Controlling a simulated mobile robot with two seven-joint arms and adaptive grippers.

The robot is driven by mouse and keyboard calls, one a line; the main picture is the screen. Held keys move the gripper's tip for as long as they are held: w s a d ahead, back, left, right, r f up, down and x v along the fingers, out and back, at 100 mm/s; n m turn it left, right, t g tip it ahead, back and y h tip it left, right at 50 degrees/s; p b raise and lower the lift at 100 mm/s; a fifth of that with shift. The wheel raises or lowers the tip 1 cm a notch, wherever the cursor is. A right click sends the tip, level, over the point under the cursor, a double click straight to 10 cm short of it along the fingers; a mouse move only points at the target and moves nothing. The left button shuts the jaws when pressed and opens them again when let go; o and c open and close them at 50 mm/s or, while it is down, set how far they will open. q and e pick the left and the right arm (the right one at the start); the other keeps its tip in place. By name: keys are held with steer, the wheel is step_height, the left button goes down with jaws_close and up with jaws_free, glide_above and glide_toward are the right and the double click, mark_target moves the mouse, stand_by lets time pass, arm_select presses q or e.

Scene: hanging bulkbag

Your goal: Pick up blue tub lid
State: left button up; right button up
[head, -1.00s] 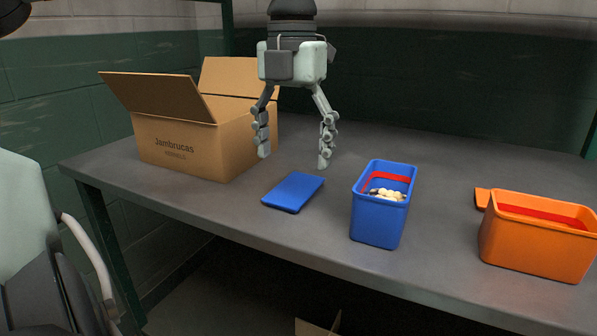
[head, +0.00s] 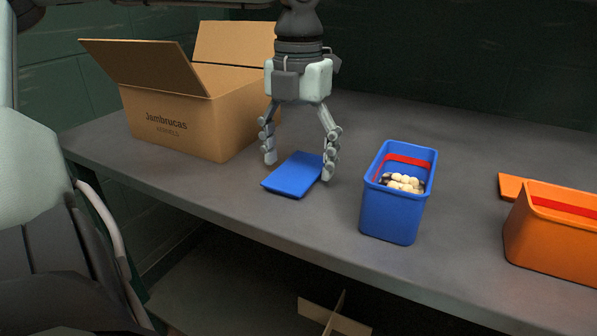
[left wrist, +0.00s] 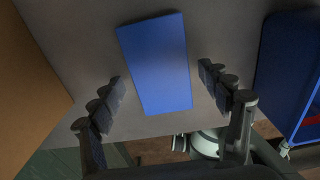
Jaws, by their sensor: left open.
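The blue tub lid (head: 293,176) lies flat on the grey table, between the cardboard box and the blue tub. In the left wrist view the lid (left wrist: 155,62) shows as a blue rectangle ahead of and between the fingers. My left gripper (head: 298,170) is open and points down, with one finger near each side of the lid. In the left wrist view the gripper (left wrist: 162,88) holds nothing, and there is a gap between each finger and the lid. I cannot tell the exact height of the fingertips above the table. My right gripper is not in view.
An open cardboard box (head: 180,125) stands left of the lid. The blue tub (head: 391,215) with pale pieces inside stands to the right. An orange tub (head: 550,235) and an orange lid (head: 512,186) are at the far right. The table's front edge (head: 250,232) is close.

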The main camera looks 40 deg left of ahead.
arm_select(q)
steer(key=shift+f, duration=0.2)
steer(key=c, duration=0.9)
steer(key=shift+o, duration=0.2)
